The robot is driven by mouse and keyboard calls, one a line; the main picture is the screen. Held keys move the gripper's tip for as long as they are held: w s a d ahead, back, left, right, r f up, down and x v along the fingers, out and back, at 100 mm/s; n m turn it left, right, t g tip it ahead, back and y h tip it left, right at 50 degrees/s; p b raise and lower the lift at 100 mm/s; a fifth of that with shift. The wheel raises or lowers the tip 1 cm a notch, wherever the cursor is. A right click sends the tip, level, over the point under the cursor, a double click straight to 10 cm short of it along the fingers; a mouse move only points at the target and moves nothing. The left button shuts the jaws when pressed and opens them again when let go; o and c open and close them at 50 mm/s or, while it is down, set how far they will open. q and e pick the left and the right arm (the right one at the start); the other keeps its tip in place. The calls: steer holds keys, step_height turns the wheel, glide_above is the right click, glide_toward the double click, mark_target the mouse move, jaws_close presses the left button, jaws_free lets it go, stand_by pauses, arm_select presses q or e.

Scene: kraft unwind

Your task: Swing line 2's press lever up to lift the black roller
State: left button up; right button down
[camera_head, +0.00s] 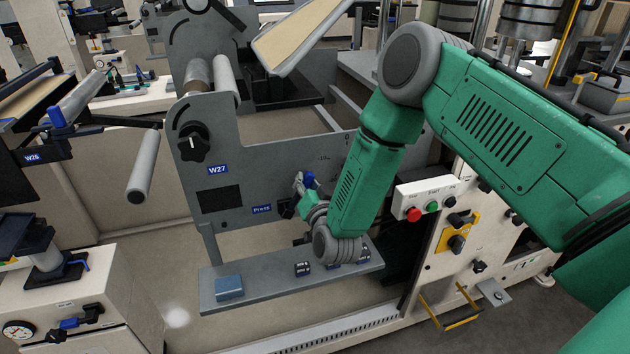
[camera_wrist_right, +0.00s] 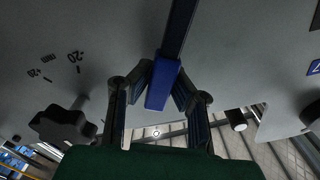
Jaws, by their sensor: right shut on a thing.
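The press lever shows in the right wrist view as a dark bar (camera_wrist_right: 180,30) with a blue grip (camera_wrist_right: 160,87). My right gripper (camera_wrist_right: 163,82) is shut on that blue grip, one finger on each side. In the head view my right gripper (camera_head: 306,189) is at the grey machine panel (camera_head: 270,155), right of the blue "Press" label (camera_head: 262,209), and a bit of blue (camera_head: 309,177) shows at its fingers. My forearm hides much of the panel there. I cannot make out the black roller. My left gripper is not in view.
A grey shelf (camera_head: 260,278) with a blue block (camera_head: 229,287) and small items lies below the gripper. A button box (camera_head: 425,198) is close to the right of my forearm.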

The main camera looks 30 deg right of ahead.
mark_target(285, 174)
steer(key=a+n, duration=0.2)
steer(key=shift+a+r+n+p, duration=0.1)
steer(key=shift+a+n+p, duration=0.2)
steer(key=shift+p, duration=0.05)
steer(key=shift+w+a+n, duration=0.25)
steer(key=shift+a+n, duration=0.6)
steer(key=shift+n, duration=0.25)
steer(key=c, duration=1.4)
jaws_free()
steer(key=shift+r, duration=0.1)
steer(key=shift+c, duration=0.2)
steer(key=shift+w+r, duration=0.1)
steer(key=shift+r, duration=0.05)
steer(key=v, duration=1.2)
